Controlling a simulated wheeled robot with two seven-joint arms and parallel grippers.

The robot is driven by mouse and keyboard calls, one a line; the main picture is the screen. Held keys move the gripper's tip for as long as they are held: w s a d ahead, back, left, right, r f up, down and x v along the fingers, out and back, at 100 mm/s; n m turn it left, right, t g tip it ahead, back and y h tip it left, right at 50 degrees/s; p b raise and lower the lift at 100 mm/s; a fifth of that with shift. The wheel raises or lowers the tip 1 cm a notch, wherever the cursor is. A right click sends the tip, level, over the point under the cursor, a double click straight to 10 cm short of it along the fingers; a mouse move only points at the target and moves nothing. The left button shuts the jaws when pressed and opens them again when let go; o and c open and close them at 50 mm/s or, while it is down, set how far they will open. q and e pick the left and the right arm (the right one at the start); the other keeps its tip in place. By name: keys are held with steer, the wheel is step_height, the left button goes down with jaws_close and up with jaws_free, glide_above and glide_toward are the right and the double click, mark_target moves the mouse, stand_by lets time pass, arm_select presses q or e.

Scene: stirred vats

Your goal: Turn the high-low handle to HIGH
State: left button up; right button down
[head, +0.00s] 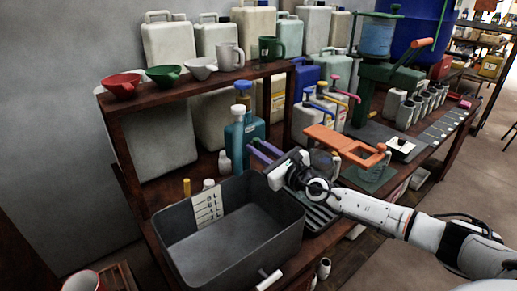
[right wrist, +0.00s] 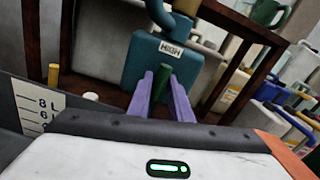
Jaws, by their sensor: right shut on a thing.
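A teal vat body (right wrist: 130,62) with a white HIGH label (right wrist: 171,48) fills the middle of the right wrist view. In the head view the teal body (head: 236,146) stands behind the dark bin. My right gripper (right wrist: 165,82) has purple fingers closed on a green handle (right wrist: 163,87), just below the label. More green shows right of the fingers. In the head view the right gripper (head: 262,150) reaches the teal body's right side, and the handle is hidden there. I cannot tell which way the handle points. No LOW label is visible. My left gripper is not in view.
A dark grey bin (head: 283,240) with a litre scale (head: 207,205) stands in front of the vat. A wooden shelf (head: 190,88) with funnels and mugs is above. An orange-topped frame (head: 345,147) is close right of my wrist.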

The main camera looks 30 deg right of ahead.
steer(key=c, duration=1.8)
jaws_free()
steer(key=s, duration=1)
steer(key=shift+s+d, duration=0.15)
steer(key=shift+d, duration=0.25)
